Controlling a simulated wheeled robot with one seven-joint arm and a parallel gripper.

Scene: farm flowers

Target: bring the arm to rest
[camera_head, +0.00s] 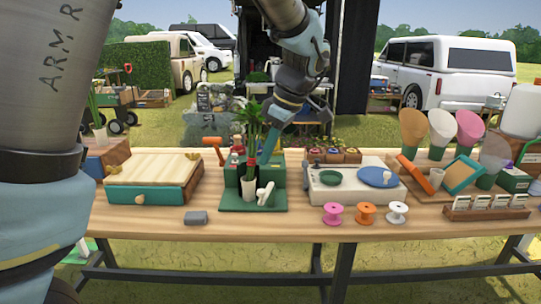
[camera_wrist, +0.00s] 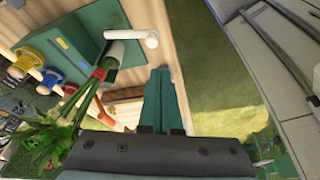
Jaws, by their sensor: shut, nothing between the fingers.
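My arm comes in from the top of the head view. My gripper (camera_head: 266,160) points down, shut and empty, above the green stand (camera_head: 240,203) on the wooden table (camera_head: 280,237). Its teal fingers lie together in the wrist view (camera_wrist: 160,75). A leafy plant in a white pot (camera_head: 249,188) stands just left of the fingers in the head view. A white piece (camera_head: 265,193) stands on the stand below the fingertips.
A wooden box with a teal drawer (camera_head: 142,195) sits at left, a grey block (camera_head: 195,218) in front. A cream board (camera_head: 330,192) with round plates is right of the stand. Three spools (camera_head: 366,213) line the front. Paper cones (camera_head: 442,127) stand at right.

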